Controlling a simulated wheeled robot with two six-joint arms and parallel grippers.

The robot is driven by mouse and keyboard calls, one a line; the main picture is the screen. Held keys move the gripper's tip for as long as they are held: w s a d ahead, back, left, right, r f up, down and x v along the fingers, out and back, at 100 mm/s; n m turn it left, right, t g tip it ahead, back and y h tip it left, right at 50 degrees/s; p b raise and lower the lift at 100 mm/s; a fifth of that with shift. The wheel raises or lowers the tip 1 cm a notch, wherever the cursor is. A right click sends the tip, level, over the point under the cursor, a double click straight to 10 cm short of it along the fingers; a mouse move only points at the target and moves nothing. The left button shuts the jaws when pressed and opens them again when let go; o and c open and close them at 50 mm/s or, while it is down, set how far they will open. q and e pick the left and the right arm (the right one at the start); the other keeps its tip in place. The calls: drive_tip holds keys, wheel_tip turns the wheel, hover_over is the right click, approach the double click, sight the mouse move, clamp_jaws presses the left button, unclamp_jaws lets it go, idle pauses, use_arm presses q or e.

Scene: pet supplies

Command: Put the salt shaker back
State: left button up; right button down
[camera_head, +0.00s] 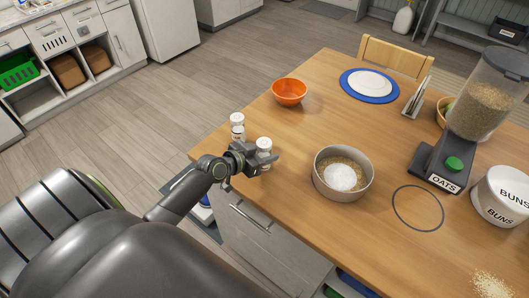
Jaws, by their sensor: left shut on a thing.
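My left gripper (268,158) is at the near left edge of the wooden table, its fingers shut around a small white-capped shaker (264,145). The shaker is upright; the fingers hide its lower part, and I cannot tell whether its base touches the table. A second, similar white shaker (237,132) stands upright just left of and behind the gripper. The labels are too small to read, so I cannot tell which holds salt. My right gripper is not in view.
A metal bowl (325,183) with grain and white powder stands right of the gripper. An orange bowl (290,94) and blue-rimmed plate (347,89) are farther back. Bare tabletop lies between.

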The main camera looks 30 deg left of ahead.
use_arm(q)
drive_tip(key=o, duration=1.1)
drive_tip(key=shift+f, duration=0.1)
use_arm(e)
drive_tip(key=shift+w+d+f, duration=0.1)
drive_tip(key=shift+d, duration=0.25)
use_arm(q)
drive_tip(key=shift+r, duration=0.2)
drive_tip(key=shift+s+a, duration=0.1)
drive_tip(key=shift+s, duration=0.15)
drive_tip(key=shift+b+v, duration=0.35)
drive_tip(key=shift+v, duration=5.45)
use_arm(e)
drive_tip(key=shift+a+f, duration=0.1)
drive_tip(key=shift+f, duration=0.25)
use_arm(q)
drive_tip(key=shift+f, duration=0.1)
